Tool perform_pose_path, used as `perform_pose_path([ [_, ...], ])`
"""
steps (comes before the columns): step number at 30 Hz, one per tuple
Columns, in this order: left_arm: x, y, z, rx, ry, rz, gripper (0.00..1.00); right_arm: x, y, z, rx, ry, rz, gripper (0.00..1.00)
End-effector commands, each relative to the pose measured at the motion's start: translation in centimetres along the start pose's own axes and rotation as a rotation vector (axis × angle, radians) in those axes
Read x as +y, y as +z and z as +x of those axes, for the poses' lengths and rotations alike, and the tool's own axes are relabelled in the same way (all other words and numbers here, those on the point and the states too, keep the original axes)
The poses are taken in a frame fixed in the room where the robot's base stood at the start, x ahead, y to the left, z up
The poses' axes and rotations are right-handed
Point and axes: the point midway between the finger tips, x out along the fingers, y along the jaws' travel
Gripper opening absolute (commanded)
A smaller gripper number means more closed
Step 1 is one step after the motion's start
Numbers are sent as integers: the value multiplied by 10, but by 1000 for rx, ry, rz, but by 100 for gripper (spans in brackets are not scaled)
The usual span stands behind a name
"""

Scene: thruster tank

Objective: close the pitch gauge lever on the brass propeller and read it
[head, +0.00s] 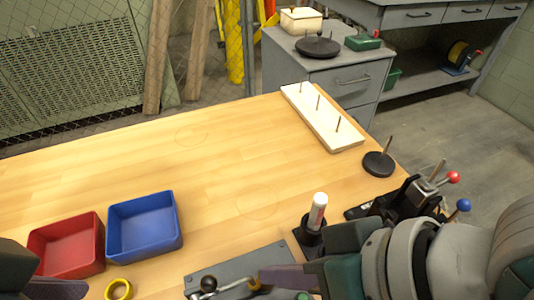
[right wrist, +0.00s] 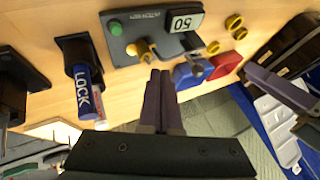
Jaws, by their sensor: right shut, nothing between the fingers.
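The gauge's dark grey plate (head: 233,262) lies at the table's front edge. In the right wrist view the plate (right wrist: 122,50) carries a green button, a small brass propeller (right wrist: 141,48) and a white display (right wrist: 182,22) whose digits look like 50 from this side. A metal lever with a dark ball knob (head: 208,284) stands at the plate's left part; I cannot tell whether it is closed. My right gripper (head: 264,277) is shut and empty, its tips (right wrist: 160,73) close to the propeller. My left gripper (head: 62,290) shows only partly at lower left.
Red (head: 68,244) and blue (head: 145,226) bins stand left of the plate, with a yellow ring (head: 118,289) in front. A white-capped bottle (head: 317,212) stands in a black holder right of the plate. A white pegged board (head: 322,118) lies farther back. The table's middle is clear.

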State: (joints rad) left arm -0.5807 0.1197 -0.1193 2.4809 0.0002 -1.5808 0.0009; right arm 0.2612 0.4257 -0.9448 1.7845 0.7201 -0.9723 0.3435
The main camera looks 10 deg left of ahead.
Motion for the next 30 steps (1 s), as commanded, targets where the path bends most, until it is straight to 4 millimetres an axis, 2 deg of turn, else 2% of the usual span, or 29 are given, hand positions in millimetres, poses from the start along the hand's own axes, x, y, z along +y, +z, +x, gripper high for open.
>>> perform_pose_path([
  [1,0,1,4,0,0,1,54,-2,0,10,0,-3,-1,0],
  [3,0,0,-1,0,0,1,54,-17,-1,11,0,-5,-2,0],
  [9,0,-1,-3,0,0,1,54,-34,-1,19,0,-1,-1,0],
  [22,0,-2,-4,1,0,2,54,-37,-1,20,0,0,-1,0],
  [30,-1,-14,-44,0,0,2,54,-60,-7,11,-2,-2,3,0],
])
